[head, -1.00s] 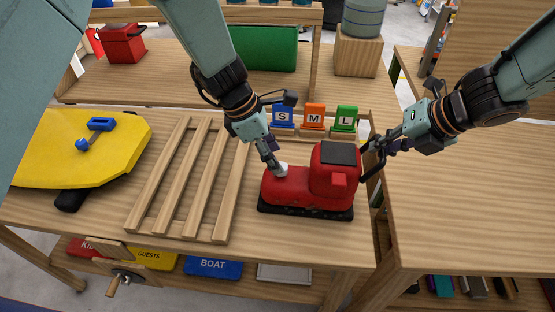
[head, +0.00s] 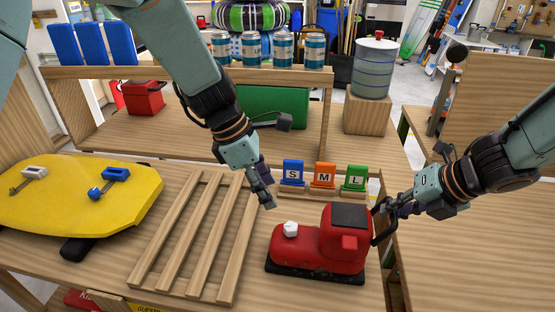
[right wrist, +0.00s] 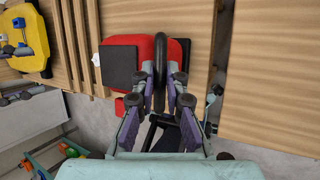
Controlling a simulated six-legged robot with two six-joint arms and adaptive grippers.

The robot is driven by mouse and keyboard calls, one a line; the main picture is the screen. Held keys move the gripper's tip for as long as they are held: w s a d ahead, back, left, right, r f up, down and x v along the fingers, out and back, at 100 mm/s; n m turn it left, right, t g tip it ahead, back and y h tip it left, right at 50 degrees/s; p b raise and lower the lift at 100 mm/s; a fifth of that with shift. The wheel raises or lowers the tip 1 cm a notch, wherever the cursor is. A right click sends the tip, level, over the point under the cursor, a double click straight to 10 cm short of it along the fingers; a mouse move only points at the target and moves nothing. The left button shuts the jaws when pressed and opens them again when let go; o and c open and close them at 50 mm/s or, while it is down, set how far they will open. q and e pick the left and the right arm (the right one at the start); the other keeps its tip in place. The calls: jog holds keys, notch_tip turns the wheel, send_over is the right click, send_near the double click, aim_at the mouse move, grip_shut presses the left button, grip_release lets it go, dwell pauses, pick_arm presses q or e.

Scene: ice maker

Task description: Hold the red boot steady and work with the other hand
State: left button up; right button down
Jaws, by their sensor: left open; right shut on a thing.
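The red boot (head: 318,245) stands upright on its black sole on the wooden workbench, toe to the left. A small white piece (head: 290,229) sits on top of the toe. My right gripper (head: 382,209) is shut on the black loop (head: 384,230) at the boot's heel. The right wrist view shows the loop (right wrist: 160,75) between the fingers (right wrist: 160,102) and the red boot (right wrist: 148,45) behind it. My left gripper (head: 266,199) is open, above and left of the toe, apart from the white piece.
A wooden slatted rack (head: 197,235) lies left of the boot. A yellow board (head: 75,200) with blue and white fittings is at the far left. The S (head: 292,172), M (head: 324,174) and L (head: 355,177) blocks stand behind the boot. Bare bench surface lies at right.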

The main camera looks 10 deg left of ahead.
pick_arm(q)
jog(key=v, duration=0.7)
dwell(0.4)
pick_arm(e)
jog(key=c, duration=1.4)
grip_release()
jog(key=shift+c, duration=0.2)
pick_arm(q)
notch_tip(320, 180, up, 8)
jog(key=p, duration=0.8)
pick_arm(e)
jog(key=v, duration=0.8)
